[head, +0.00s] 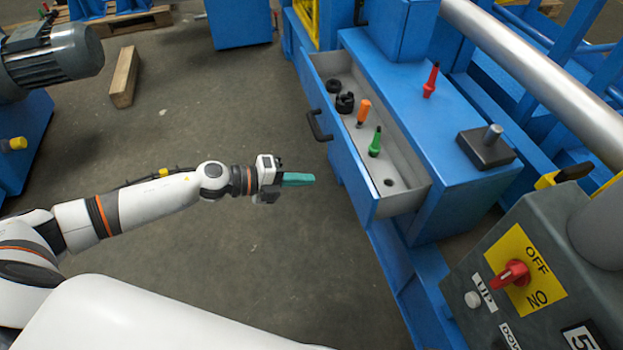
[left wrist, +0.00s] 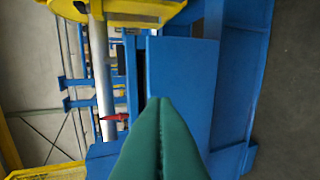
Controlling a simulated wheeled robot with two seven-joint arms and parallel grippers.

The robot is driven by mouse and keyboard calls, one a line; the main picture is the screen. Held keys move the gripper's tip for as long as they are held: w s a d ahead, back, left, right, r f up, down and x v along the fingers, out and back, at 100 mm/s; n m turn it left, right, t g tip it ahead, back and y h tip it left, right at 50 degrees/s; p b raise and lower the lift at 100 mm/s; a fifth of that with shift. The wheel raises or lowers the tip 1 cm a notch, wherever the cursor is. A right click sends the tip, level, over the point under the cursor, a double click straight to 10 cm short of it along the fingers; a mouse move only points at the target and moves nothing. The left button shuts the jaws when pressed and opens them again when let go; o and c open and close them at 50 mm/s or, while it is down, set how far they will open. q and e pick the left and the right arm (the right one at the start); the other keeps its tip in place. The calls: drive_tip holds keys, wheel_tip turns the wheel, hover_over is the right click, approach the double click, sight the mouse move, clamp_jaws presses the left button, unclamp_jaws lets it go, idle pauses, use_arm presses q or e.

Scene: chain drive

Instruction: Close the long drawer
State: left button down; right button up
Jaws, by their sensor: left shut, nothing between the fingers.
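The long drawer (head: 347,157) stands open from the blue cabinet (head: 450,150) in the head view. Its grey inside shows, with an orange-handled tool (head: 363,111), a green-handled tool (head: 375,142) and black round parts (head: 344,103) in it. A black handle (head: 318,126) is on its blue front. My left gripper (head: 312,179) is shut and empty, its teal fingers pointing at the drawer front from the left, with a gap between them. In the left wrist view, the shut teal fingers (left wrist: 161,145) face a blue panel (left wrist: 185,85). My right gripper is not in view.
A red-handled tool (head: 431,80) and a dark block with a grey pin (head: 486,148) are on the cabinet top. A control box (head: 540,265) with a red switch is at lower right. A wooden beam (head: 123,77) lies on the floor, which is clear around my left arm.

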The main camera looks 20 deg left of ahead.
sight(360, 174)
use_arm(q)
drive_tip(key=x, duration=1)
drive_tip(key=shift+w+d+r, duration=0.25)
drive_tip(key=shift+w+d, duration=0.05)
drive_tip(key=shift+w, duration=0.05)
drive_tip(key=shift+w+d, duration=0.15)
drive_tip(key=shift+d, duration=0.15)
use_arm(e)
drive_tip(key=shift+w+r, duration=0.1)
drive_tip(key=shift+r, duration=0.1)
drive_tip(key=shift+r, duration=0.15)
